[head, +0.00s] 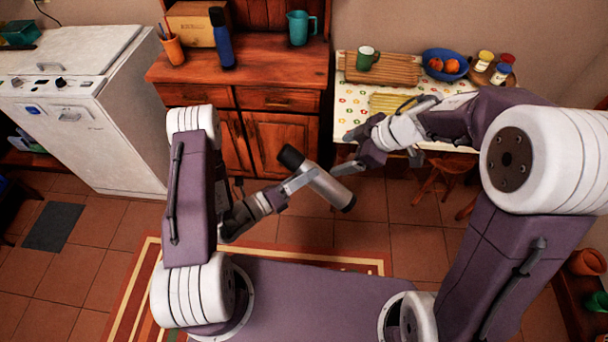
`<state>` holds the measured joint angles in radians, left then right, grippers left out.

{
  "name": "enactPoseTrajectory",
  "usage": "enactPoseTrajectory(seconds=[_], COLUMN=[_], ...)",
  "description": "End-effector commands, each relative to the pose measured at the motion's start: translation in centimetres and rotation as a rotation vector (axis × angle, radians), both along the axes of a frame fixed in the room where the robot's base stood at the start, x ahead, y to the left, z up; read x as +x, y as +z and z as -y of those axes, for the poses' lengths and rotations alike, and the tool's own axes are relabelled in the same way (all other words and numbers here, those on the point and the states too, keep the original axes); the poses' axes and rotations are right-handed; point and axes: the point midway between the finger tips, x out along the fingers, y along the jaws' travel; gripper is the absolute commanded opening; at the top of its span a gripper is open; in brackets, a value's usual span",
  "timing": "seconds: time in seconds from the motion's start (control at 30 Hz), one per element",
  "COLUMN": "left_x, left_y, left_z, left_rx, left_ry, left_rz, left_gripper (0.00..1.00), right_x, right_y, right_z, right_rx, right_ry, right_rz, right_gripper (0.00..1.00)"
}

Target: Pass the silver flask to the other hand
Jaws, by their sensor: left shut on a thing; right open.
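The silver flask (328,188) has a grey metal body and a dark cap at its upper left end. It is tilted in mid-air in the middle of the head view, with its base toward the lower right. My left gripper (301,180) is shut on the flask near its middle. My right gripper (350,168) is close to the flask's lower right part, on its upper right side. It is open, and I cannot tell whether it touches the flask.
A wooden cabinet (285,75) behind bears a blue bottle (221,42), a teal jug (299,28) and an orange cup (173,50). A table (345,95) at the back right holds a cutting board (395,72), a green mug (365,60) and a blue bowl (433,58).

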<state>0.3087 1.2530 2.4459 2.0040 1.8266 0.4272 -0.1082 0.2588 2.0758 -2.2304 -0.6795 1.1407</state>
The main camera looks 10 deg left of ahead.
Motion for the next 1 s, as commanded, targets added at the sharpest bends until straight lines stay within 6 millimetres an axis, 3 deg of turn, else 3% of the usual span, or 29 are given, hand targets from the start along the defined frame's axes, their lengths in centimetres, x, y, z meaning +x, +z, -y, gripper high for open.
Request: enactPoseTrajectory(seconds=[0.07, 0.13, 0.2, 0.27, 0.33, 0.4, 0.47, 0.6, 0.7, 0.83, 1.0], left_x=[0.0, 0.0, 0.0, 0.0, 0.0, 0.0, 0.0, 0.0, 0.0, 0.0, 0.0], left_y=[0.1, 0.1, 0.1, 0.1, 0.1, 0.1, 0.1, 0.1, 0.1, 0.1, 0.1], left_z=[0.0, 0.0, 0.0, 0.0, 0.0, 0.0, 0.0, 0.0, 0.0, 0.0, 0.0], left_rx=[-0.002, -0.002, -0.002, -0.002, -0.002, -0.002, -0.002, -0.002, -0.002, -0.002, -0.002], left_ry=[0.000, 0.000, 0.000, 0.000, 0.000, 0.000, 0.000, 0.000, 0.000, 0.000, 0.000], left_rz=[0.002, 0.002, 0.002, 0.002, 0.002, 0.002, 0.002, 0.002, 0.002, 0.002, 0.002], left_gripper=[0.00, 0.00, 0.00, 0.00, 0.00, 0.00, 0.00, 0.00, 0.00, 0.00, 0.00], right_x=[3.1, 5.6, 6.8, 6.6, 4.9, 1.7, -1.4, -8.6, -12.2, -14.4, -14.1], right_y=[0.5, 0.8, 0.5, -0.3, -1.7, -3.4, -4.8, -6.9, -7.5, -7.5, -7.1], right_z=[0.5, 2.3, 5.3, 8.5, 12.1, 14.9, 16.3, 16.8, 15.9, 14.8, 15.2], right_rx=[0.012, -0.004, -0.047, -0.102, -0.175, -0.240, -0.280, -0.304, -0.275, -0.204, -0.188], right_ry=[-0.093, -0.230, -0.391, -0.539, -0.708, -0.858, -0.964, -1.155, -1.262, -1.378, -1.391], right_rz=[0.126, 0.213, 0.251, 0.240, 0.178, 0.070, -0.040, -0.304, -0.454, -0.558, -0.541], right_gripper=[0.81, 0.81, 0.81, 0.81, 0.81, 0.81, 0.81, 0.81, 0.81, 0.81, 0.81])
